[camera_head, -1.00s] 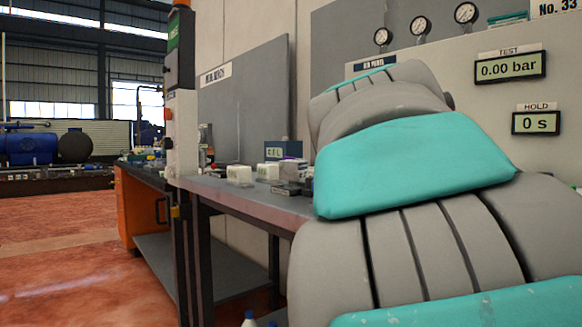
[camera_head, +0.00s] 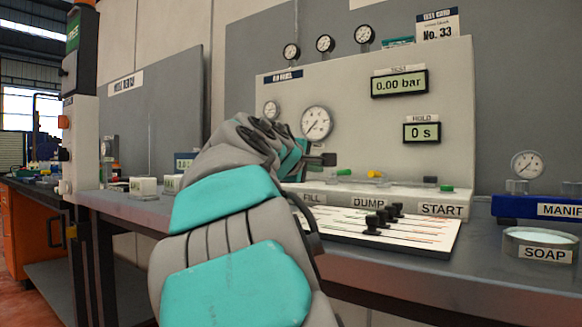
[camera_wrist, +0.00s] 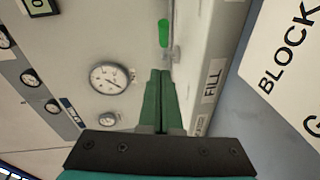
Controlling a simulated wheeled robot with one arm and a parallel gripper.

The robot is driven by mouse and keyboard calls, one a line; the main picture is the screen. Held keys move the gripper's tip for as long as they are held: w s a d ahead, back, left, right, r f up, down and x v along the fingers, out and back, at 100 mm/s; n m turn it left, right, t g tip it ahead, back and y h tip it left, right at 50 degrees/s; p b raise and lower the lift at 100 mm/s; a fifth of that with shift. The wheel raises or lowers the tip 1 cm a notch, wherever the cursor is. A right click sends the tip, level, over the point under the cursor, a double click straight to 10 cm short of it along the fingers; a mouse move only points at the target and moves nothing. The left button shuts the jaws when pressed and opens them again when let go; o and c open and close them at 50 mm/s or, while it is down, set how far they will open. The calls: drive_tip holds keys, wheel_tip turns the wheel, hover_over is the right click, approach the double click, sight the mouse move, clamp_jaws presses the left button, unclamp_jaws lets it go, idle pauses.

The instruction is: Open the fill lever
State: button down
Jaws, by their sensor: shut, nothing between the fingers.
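The fill lever (camera_wrist: 163,33) shows in the wrist view as a bright green handle by a metal fitting, near the FILL label (camera_wrist: 213,80). In the head view its green handle (camera_head: 344,172) shows just right of my arm's end, above the bench. My gripper (camera_wrist: 160,74) is shut and empty, its two dark green fingers together. In the wrist view its tips point toward the handle, with a visible gap in the picture. The depth of that gap is hard to tell.
A panel (camera_head: 290,100) with several gauges and displays stands behind. A yellow handle (camera_head: 375,174) sits above DUMP, and a green piece (camera_head: 446,188) above START. A white board (camera_head: 420,240) with black knobs lies in front. A soap dish (camera_head: 540,240) stands at right.

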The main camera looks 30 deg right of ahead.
sight(340, 171)
drive_tip(key=shift+s+d+f, duration=0.15)
drive_tip(key=shift+d, duration=0.6)
drive_tip(key=shift+s+d+f, duration=0.15)
drive_tip(key=shift+d, duration=0.55)
drive_tip(key=shift+s+d+f, duration=0.15)
drive_tip(key=shift+d, duration=0.6)
